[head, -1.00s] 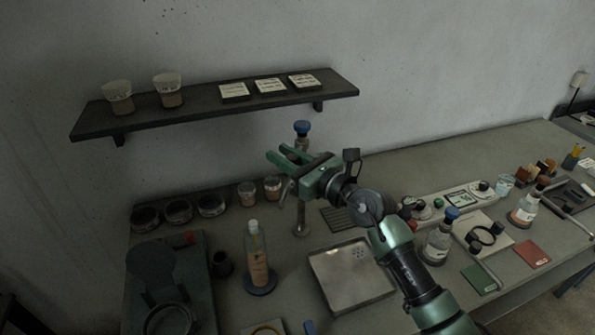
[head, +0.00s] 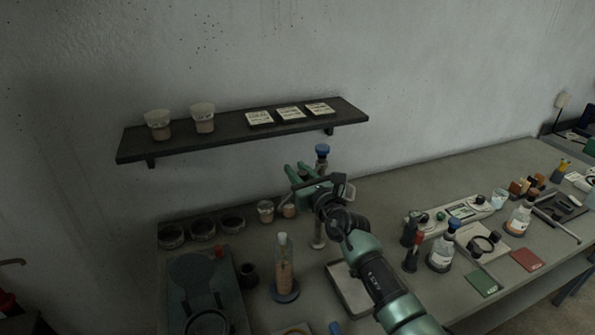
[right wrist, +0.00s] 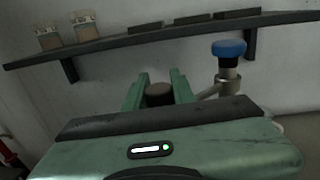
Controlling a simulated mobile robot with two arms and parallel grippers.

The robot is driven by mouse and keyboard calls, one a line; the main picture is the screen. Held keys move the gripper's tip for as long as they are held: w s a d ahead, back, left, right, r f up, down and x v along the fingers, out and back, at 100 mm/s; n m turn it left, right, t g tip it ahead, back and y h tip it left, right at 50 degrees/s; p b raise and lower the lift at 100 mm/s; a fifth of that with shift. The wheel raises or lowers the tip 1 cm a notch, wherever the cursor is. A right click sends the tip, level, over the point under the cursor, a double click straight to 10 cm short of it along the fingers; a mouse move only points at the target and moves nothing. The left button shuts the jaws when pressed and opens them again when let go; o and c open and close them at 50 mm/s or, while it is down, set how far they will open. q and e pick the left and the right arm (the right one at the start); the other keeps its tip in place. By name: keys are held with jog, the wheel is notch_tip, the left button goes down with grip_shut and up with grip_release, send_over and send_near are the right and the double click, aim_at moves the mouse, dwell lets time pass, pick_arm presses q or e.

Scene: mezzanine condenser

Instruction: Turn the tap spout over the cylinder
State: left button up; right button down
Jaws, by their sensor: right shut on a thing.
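The tap has a blue knob (head: 322,150) on a metal post behind the steel tray, and the knob shows at right in the right wrist view (right wrist: 228,48). Its thin spout (right wrist: 208,92) runs left from the post to my right fingers, which hide part of it. My right gripper (head: 297,172) is shut on the spout, just left of the post. A dark brown round thing (right wrist: 158,93) shows between the fingers; I cannot tell what it is. My left gripper is out of view.
A steel tray (head: 347,290) lies under my right forearm. Small cups (head: 265,210) stand behind the cylinder. Bottles (head: 441,252) and instruments (head: 455,216) occupy the bench at right.

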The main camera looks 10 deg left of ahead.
aim_at(305, 179)
jog(key=shift+r, duration=0.1)
jog(key=c, duration=1.2)
grip_release()
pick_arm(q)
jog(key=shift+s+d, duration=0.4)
pick_arm(e)
jog(key=shift+o, duration=0.2)
jog(key=p+v, duration=0.2)
jog(key=v, duration=0.4)
jog(key=shift+s+d, duration=0.2)
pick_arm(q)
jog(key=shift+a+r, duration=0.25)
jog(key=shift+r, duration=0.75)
pick_arm(e)
jog(key=shift+s+d, duration=0.4)
jog(key=shift+s, duration=0.05)
